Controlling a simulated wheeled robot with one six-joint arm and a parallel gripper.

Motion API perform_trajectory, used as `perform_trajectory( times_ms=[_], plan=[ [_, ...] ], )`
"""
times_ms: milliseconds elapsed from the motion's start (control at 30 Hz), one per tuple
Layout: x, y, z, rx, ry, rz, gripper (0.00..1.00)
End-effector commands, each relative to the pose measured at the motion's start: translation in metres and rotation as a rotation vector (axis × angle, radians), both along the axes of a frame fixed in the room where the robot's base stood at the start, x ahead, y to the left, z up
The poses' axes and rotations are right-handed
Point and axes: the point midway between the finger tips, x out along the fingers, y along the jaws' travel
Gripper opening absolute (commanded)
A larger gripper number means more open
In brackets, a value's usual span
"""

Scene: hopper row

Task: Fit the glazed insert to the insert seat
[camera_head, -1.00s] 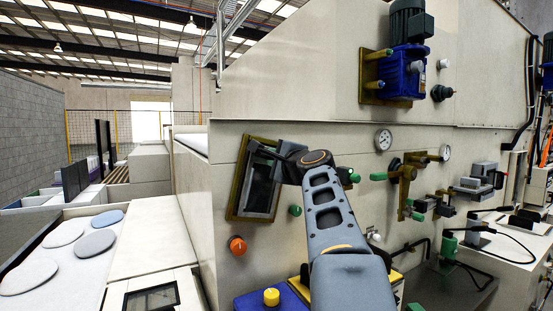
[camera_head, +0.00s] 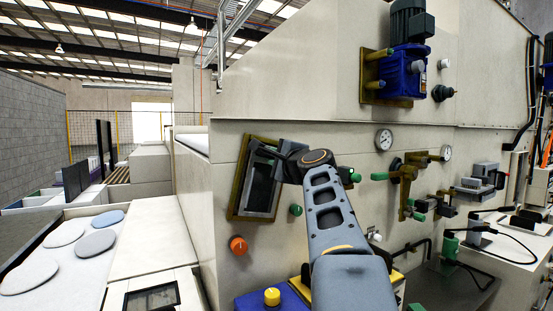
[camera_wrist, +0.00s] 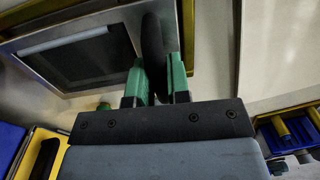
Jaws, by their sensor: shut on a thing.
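The glazed insert (camera_head: 261,186), a grey frame around a dark pane, stands tilted at the brass-coloured insert seat (camera_head: 237,192) on the pale machine wall. It also shows in the wrist view (camera_wrist: 80,55), upper left, beside the gripper. My gripper (camera_head: 281,155) is at the insert's upper right. In the wrist view, its green fingers (camera_wrist: 156,80) are shut on a dark upright piece, apparently the insert's grip. The join between grip and frame is hidden. I cannot tell whether the insert sits flush in the seat.
Gauges, valves and a blue motor (camera_head: 403,72) are on the wall to the right. A pale bench (camera_head: 125,245) with round discs is at left. A blue box (camera_head: 268,302) stands below.

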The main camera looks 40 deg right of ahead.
Motion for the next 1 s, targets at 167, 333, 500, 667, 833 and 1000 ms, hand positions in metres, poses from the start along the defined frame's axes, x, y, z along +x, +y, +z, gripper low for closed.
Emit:
perform_trajectory(
  times_ms=[167, 333, 500, 667, 833, 1000],
  plan=[
    [0.002, 0.000, 0.001, 0.000, -0.002, 0.000, 0.00],
    [0.006, -0.001, 0.002, 0.000, -0.002, 0.000, 0.00],
    [0.012, -0.002, 0.002, 0.000, -0.001, 0.000, 0.00],
    [0.018, -0.002, 0.002, -0.001, -0.001, 0.001, 0.00],
    [0.022, -0.003, 0.001, -0.001, -0.001, 0.000, 0.00],
    [0.022, -0.003, 0.001, -0.001, -0.001, 0.000, 0.00]
  ],
)
